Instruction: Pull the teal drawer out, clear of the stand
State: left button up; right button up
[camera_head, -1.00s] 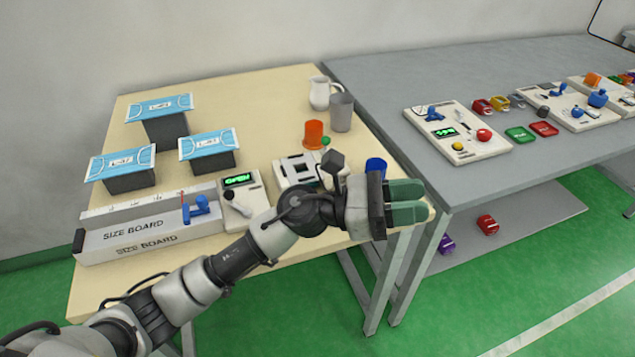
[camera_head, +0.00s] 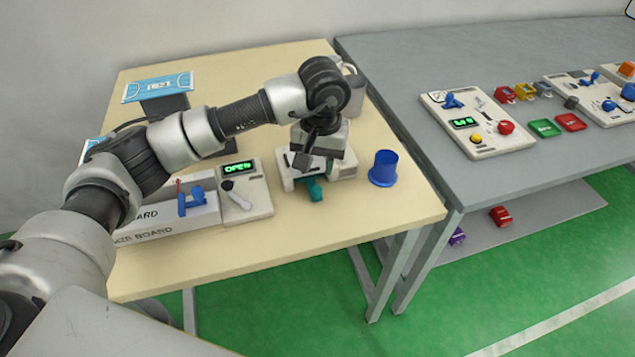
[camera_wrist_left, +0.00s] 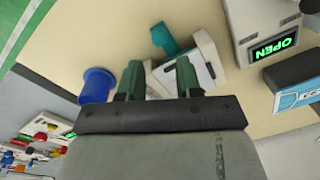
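The white stand (camera_head: 347,168) sits near the front edge of the beige table. A teal part, the drawer's handle end (camera_head: 314,190), sticks out of its front side; the rest of the drawer is hidden. In the left wrist view the teal part (camera_wrist_left: 165,39) shows beside the white stand (camera_wrist_left: 207,57). My left gripper (camera_head: 317,150) is over the stand and partly covers it. In the left wrist view its green fingers (camera_wrist_left: 160,80) are apart with nothing held between them. They are close to the stand, but I cannot tell if they touch it. My right gripper is not in view.
A blue cup (camera_head: 383,168) stands just right of the stand. A white panel with a lit OPEN display (camera_head: 245,190) is on its left. A grey mug (camera_head: 354,92) is behind my arm. The beige table front (camera_head: 290,228) is clear.

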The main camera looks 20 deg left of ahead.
aim_at(317, 188)
pick_arm(q)
notch_tip(317, 188, down, 7)
jog(key=shift+a+f+p, duration=0.15)
jog(key=shift+f+p, duration=0.05)
jog(key=shift+p, duration=0.2)
grip_shut()
